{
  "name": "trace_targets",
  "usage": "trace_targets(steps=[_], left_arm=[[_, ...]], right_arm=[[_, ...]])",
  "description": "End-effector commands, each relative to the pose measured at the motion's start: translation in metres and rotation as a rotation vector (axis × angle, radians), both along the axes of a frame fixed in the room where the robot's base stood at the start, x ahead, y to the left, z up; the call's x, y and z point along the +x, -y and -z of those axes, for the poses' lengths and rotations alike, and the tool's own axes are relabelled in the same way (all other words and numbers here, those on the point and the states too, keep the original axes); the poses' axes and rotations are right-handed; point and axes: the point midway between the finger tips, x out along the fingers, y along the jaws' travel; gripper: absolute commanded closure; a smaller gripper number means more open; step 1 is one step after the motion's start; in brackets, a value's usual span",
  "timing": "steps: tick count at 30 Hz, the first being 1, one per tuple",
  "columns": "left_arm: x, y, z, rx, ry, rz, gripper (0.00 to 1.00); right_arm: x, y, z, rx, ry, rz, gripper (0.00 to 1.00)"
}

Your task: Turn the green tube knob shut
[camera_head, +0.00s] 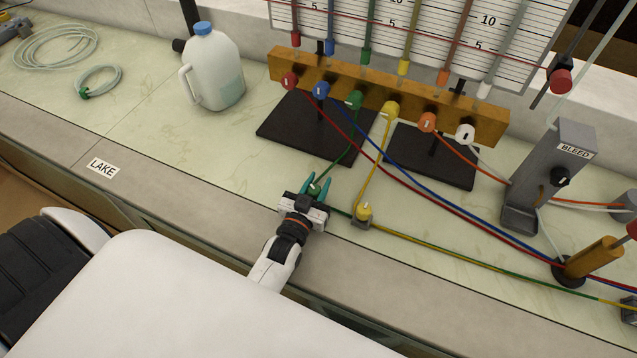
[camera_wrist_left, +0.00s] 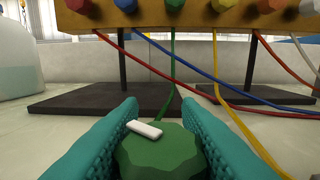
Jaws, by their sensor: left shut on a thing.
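The green tube knob (camera_wrist_left: 160,152) sits between the teal fingers of my left gripper (camera_wrist_left: 158,145) in the left wrist view. It is round with a scalloped edge, and a white bar on its top lies mostly crosswise, slanting down to the right. In the head view my left gripper (camera_head: 316,185) is down at the counter, shut on this knob, and its fingers hide most of the knob. A green tube (camera_head: 336,170) runs from there up to the wooden manifold. My right gripper is not in view.
A similar yellow knob (camera_head: 365,210) stands close to the right of my left gripper. Red, blue and yellow tubes cross the counter nearby. The manifold (camera_head: 390,95) stands behind, above dark base plates (camera_head: 285,135). A jug (camera_head: 213,75) and the BLEED post (camera_head: 548,175) stand farther off.

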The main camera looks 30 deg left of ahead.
Motion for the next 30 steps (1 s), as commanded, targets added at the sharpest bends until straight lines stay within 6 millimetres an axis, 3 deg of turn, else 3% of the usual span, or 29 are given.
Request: trace_targets(steps=[18,19,22,23,30], left_arm=[[0.0006,-0.0012,-0.0014,0.001,0.005,-0.044,0.92],[0.0007,-0.0012,-0.0015,0.001,0.005,-0.044,0.68],[0.0007,-0.0011,-0.0014,0.001,0.005,-0.044,0.51],[0.0006,-0.0011,-0.0013,0.001,0.005,-0.043,0.48],[0.0004,-0.0009,-0.0008,0.0,0.003,-0.043,0.48]], right_arm=[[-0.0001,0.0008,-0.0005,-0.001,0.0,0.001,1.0],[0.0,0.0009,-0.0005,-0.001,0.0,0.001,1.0],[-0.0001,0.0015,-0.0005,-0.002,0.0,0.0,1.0],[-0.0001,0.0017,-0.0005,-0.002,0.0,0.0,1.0],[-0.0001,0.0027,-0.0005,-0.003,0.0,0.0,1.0]])
